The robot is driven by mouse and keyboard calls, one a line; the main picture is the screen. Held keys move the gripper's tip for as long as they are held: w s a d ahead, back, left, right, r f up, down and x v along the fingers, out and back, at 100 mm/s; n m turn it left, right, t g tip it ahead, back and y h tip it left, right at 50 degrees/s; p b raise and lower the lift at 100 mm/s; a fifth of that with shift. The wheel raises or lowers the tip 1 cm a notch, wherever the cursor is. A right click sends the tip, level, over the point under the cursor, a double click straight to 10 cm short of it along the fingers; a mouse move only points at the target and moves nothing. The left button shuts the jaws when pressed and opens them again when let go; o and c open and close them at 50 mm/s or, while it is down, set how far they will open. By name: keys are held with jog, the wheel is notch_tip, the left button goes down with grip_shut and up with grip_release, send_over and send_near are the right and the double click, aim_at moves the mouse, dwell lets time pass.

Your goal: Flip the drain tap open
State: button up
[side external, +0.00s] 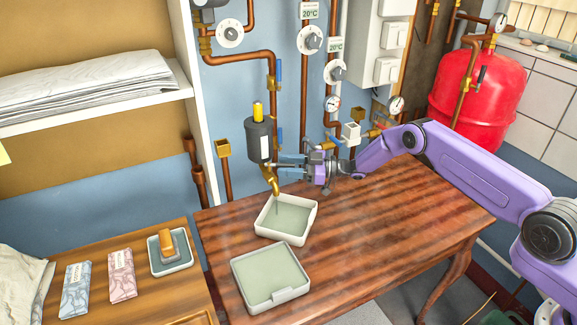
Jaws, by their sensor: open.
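A dark grey canister (260,142) with a white label and a yellow top hangs by the wall, above the back left of the wooden table. A brass drain tap (270,182) angles down from its underside, over a white tray (262,225) with a grey-green inside. My gripper (281,165) is open and points left, its fingertips close beside the tap and the canister's lower right side. Whether they touch either is too small to tell. The tap's handle is not clear, partly hidden by the fingers.
A second white tray (250,289) lies at the table's front left. Copper pipes with gauges and blue-handled valves (277,72) line the wall. A red tank (465,95) stands at the right. The table's middle and right (385,225) are clear.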

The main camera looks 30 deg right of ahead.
grip_shut()
jog(key=shift+s+t, duration=0.1)
jog(key=shift+t, duration=0.2)
jog(key=shift+s+a+m+t+h, duration=0.3)
jog(key=shift+m+t+h, duration=0.65)
jog(key=shift+h, duration=0.1)
jog(key=shift+s+a+m+t+h, duration=0.3)
jog(key=shift+a+m+t+h, duration=0.05)
jog(key=shift+m+t+h, duration=0.7)
jog(key=shift+s+a+m+t+h, duration=0.3)
jog(key=shift+m+t+h, duration=0.6)
jog(key=shift+h, duration=0.2)
grip_release()
